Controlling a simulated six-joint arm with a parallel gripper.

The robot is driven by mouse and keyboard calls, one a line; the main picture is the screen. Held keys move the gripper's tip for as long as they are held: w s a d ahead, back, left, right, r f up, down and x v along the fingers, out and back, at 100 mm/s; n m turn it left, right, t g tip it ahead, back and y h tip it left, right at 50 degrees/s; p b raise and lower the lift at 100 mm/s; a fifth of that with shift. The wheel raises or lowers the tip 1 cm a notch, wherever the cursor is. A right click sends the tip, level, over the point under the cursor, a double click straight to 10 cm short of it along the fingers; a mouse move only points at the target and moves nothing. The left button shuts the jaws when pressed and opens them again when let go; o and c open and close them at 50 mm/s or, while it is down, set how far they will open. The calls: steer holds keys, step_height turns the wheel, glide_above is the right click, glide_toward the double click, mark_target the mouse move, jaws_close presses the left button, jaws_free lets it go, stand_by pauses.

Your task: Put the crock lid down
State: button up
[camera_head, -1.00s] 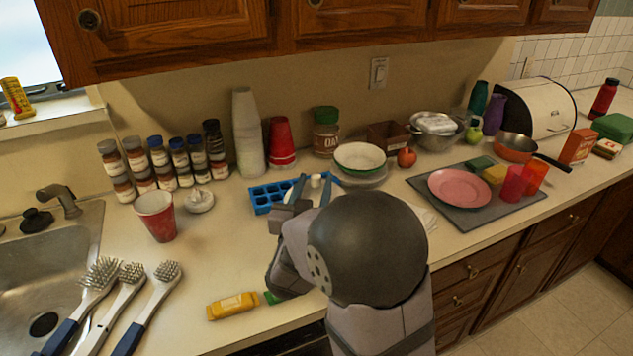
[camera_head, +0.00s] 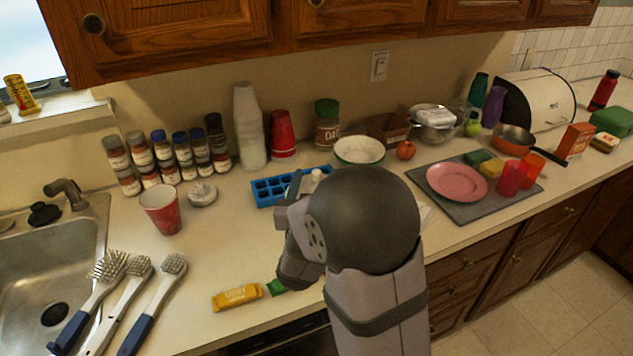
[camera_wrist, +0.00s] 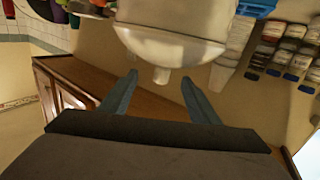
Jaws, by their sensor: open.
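A pale, off-white lid with a small knob (camera_wrist: 161,75) shows at the top centre of the wrist view, seen upside down on a pale rounded body (camera_wrist: 175,14). I take it for the crock lid. In the head view only a small pale tip (camera_head: 316,174) shows above my arm; the rest is hidden. My gripper (camera_wrist: 159,80) is open, with one blue-grey finger on each side of the knob and visible gaps between. The fingers do not appear to touch it.
A blue ice tray (camera_head: 268,192) lies behind my gripper, with a white bowl (camera_head: 359,150) to its right. A red cup (camera_head: 161,210), small white round item (camera_head: 203,193) and brushes (camera_head: 140,303) are left. A yellow packet (camera_head: 237,297) lies at the front edge.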

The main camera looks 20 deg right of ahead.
steer(key=r+p, duration=0.1)
steer(key=p, duration=0.1)
steer(key=r+n+y+p, duration=0.1)
steer(key=p, duration=0.1)
steer(key=shift+s+d+p, duration=0.1)
steer(key=shift+d+p, duration=0.2)
steer(key=shift+d, duration=0.05)
steer(key=y+p, duration=0.1)
steer(key=p, duration=0.3)
steer(key=shift+s+n+g+y, duration=0.3)
steer(key=shift+s+n, duration=0.05)
steer(key=shift+n, duration=0.05)
steer(key=s+y+p, duration=0.1)
steer(key=p, duration=0.5)
steer(key=shift+s+a+f+n+g+y, duration=0.2)
steer(key=shift+s+n+g+y, duration=0.1)
steer(key=shift+s+g+y, duration=0.1)
steer(key=shift+s+a+f+y+p, duration=0.2)
steer(key=shift+s+y+p, duration=0.3)
steer(key=shift+p, duration=0.5)
steer(key=shift+s+a+f+g+p, duration=0.1)
steer(key=shift+s+f+g+p, duration=0.15)
steer(key=shift+s+g+p, duration=0.05)
steer(key=shift+w+f+b, duration=0.4)
steer(key=shift+w+b, duration=0.15)
steer(key=shift+b, duration=0.55)
steer(key=shift+w+d+b, duration=0.25)
steer(key=shift+w+b, duration=0.15)
steer(key=shift+b, duration=0.15)
steer(key=shift+w, duration=0.1)
